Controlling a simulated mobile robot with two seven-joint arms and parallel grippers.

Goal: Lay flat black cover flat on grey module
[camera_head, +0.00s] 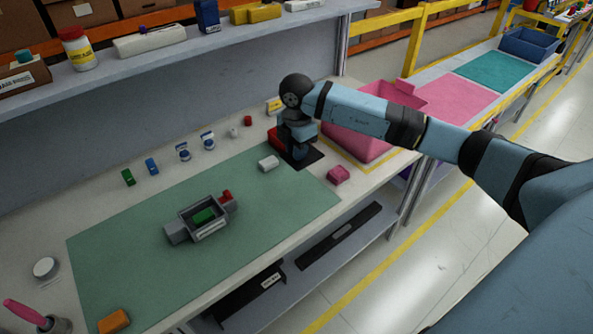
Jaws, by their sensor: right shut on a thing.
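The grey module (184,222) sits on the green mat, open on top, with a green board (203,215) inside and a red part (226,196) at its right end. The flat black cover (312,159) is a thin dark plate at the mat's far right corner. My right gripper (299,155) points down onto the cover and is shut on it; its fingertips are mostly hidden by the wrist. I cannot tell whether the cover touches the table. My left gripper is out of view.
A white block (268,163) and a pink block (338,175) lie near the cover. A red object (275,138) is partly hidden behind my wrist. A pink bin (353,143) stands to the right. The mat (270,205) is clear between module and cover.

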